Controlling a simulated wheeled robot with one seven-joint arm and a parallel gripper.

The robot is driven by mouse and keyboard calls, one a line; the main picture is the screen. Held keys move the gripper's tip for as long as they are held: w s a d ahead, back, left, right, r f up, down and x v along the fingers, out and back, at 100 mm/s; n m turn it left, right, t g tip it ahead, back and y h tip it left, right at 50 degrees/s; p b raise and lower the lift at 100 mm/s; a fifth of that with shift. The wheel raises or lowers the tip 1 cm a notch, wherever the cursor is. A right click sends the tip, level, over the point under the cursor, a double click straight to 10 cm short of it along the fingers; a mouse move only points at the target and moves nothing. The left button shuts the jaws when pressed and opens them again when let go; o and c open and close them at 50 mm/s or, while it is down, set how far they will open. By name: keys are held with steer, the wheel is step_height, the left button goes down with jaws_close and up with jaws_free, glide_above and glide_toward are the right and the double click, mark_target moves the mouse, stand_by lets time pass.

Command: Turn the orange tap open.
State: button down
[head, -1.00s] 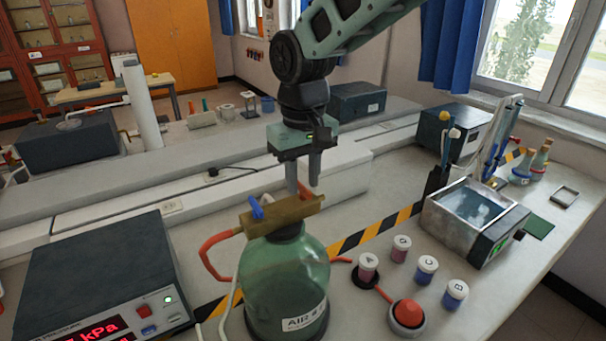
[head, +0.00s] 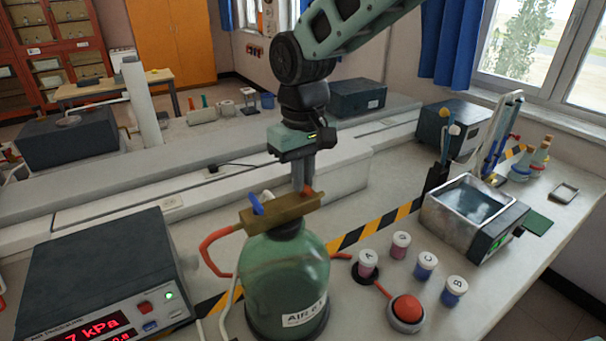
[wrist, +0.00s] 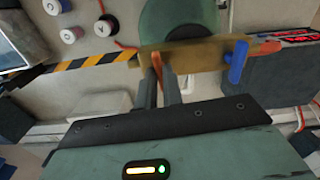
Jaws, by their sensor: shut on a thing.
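The green glass bottle (head: 287,275) stands on the bench with a brass block (head: 285,212) across its top. The orange tap (head: 307,192) is a small lever on the block's right half; it also shows in the wrist view (wrist: 156,64). A blue tap (head: 257,204) sits on the left half, also seen in the wrist view (wrist: 237,62). My gripper (head: 303,186) points down from above, its fingers closed about the orange tap; in the wrist view the fingers (wrist: 158,66) flank it. The fingers hide part of the lever.
A pressure box (head: 95,270) stands left of the bottle. Several capped jars (head: 400,246) and a red button (head: 407,310) are at right, with a metal water bath (head: 475,212) beyond. An orange hose (head: 212,245) loops at the bottle's left.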

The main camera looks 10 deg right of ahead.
steer(key=n+p, duration=0.1)
steer(key=n, duration=0.3)
steer(key=n+p, duration=0.1)
steer(key=n, duration=0.3)
steer(key=shift+r+n, duration=0.1)
steer(key=shift+n, duration=0.2)
steer(key=n+p, duration=0.2)
steer(key=n, duration=0.3)
steer(key=shift+n+p, duration=0.9)
steer(key=shift+n, duration=0.8)
steer(key=c, duration=1.5)
jaws_free()
steer(key=shift+c, duration=0.2)
